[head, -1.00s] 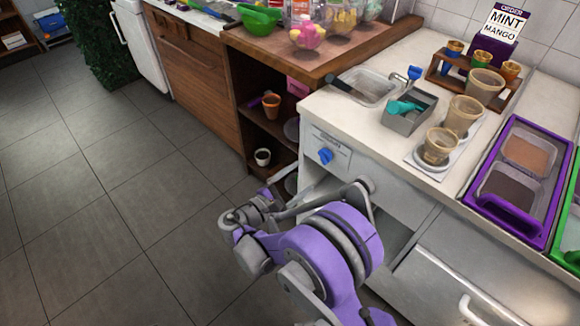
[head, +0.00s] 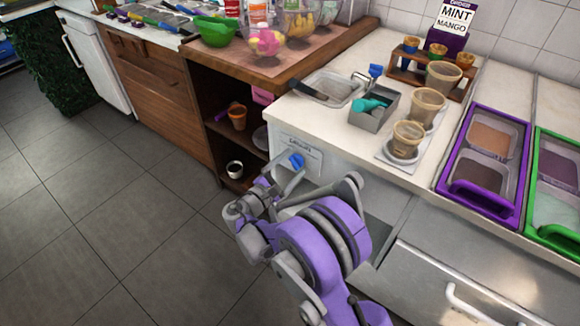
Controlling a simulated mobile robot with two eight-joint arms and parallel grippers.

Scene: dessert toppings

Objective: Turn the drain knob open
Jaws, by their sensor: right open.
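The blue drain knob (head: 296,160) is on the white front panel of the counter, beside a small printed label. My right gripper (head: 276,180) is just below and left of the knob, with its fingers reaching up towards it. The fingertips look close to the knob, but I cannot tell whether they touch it. The right gripper is open, and nothing shows held in it. My purple wrist and forearm hide part of the panel below. My left gripper is not in view.
The sink basin (head: 330,88) with a blue-handled tap (head: 374,72) is set in the counter above the knob. A grey bin (head: 374,110) with a teal scoop stands near the edge. Open shelves (head: 215,135) hold pots to the left. The floor is clear.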

